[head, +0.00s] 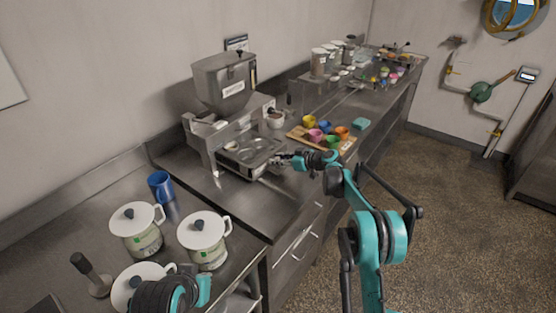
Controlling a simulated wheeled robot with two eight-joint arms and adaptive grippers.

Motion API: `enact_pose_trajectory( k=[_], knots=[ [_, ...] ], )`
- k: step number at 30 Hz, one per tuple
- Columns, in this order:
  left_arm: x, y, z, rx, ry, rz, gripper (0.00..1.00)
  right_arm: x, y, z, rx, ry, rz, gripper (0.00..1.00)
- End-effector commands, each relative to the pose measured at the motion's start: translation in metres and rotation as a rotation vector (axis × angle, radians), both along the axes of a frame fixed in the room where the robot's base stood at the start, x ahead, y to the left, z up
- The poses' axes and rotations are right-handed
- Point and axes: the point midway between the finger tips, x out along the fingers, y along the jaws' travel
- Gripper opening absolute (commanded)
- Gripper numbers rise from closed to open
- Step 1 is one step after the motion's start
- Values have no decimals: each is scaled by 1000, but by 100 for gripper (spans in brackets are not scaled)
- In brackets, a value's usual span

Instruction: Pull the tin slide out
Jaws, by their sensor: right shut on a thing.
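The tin slide (254,158) is a grey metal tray with round hollows, low at the front of the dough machine (225,88), which has a hopper on top. My right gripper (288,160) reaches in from the right and is shut on the slide's right end. The fingertips are small here, and the exact grip is hard to make out. Part of my left arm shows at the bottom left, but its gripper fingers do not show.
A wooden board (299,135) with coloured cups lies just beyond the machine. Several jars (319,62) stand further back. The floor (445,200) at the right is clear.

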Motion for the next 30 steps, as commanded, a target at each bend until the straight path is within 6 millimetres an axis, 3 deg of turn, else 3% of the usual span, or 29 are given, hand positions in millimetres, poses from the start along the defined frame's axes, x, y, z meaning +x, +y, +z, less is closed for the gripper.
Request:
enact_pose_trajectory(
  k=[5, 11, 30],
  knots=[
    [0, 0, 0, 0, 0, 0, 0, -4, -6, 0, 0, 0, -1, 0],
    [0, 0, -2, 0, 0, 0, 0, -20, -30, 0, 0, 1, -3, 0],
    [0, 0, -8, 0, 0, 0, 0, -115, -158, -1, 0, 0, -3, 0]
  ],
)
